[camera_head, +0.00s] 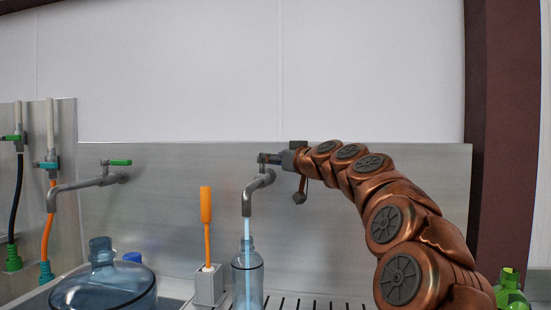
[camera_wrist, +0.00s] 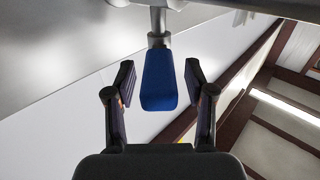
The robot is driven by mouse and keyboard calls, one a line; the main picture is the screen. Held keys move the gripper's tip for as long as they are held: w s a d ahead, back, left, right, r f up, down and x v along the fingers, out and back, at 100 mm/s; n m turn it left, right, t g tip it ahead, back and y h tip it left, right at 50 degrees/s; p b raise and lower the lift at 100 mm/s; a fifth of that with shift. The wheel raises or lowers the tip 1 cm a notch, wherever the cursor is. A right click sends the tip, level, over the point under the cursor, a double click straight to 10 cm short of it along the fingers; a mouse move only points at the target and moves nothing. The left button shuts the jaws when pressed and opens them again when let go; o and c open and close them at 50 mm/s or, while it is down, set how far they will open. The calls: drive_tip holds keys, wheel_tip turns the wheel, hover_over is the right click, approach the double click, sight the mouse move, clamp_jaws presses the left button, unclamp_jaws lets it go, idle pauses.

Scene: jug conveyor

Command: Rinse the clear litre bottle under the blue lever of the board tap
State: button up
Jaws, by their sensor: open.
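The clear litre bottle (camera_head: 247,280) stands upright under the spout of the board tap (camera_head: 257,190) in the head view. A pale stream of water (camera_head: 247,228) runs from the spout into its mouth. My gripper (camera_head: 268,159) is at the top of this tap, where the lever is hidden in the head view. In the wrist view the blue lever (camera_wrist: 159,80) lies between the two fingers of my gripper (camera_wrist: 160,93). The fingers are open, with a gap on each side of the lever.
A second tap (camera_head: 85,185) with a green lever is at the left, beside black and orange hoses. A large blue-tinted jug (camera_head: 105,281) stands below it. An orange-handled tool (camera_head: 206,220) stands in a grey holder left of the bottle. A green bottle (camera_head: 510,287) is at the lower right.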

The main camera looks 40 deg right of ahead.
clamp_jaws()
idle(0.3)
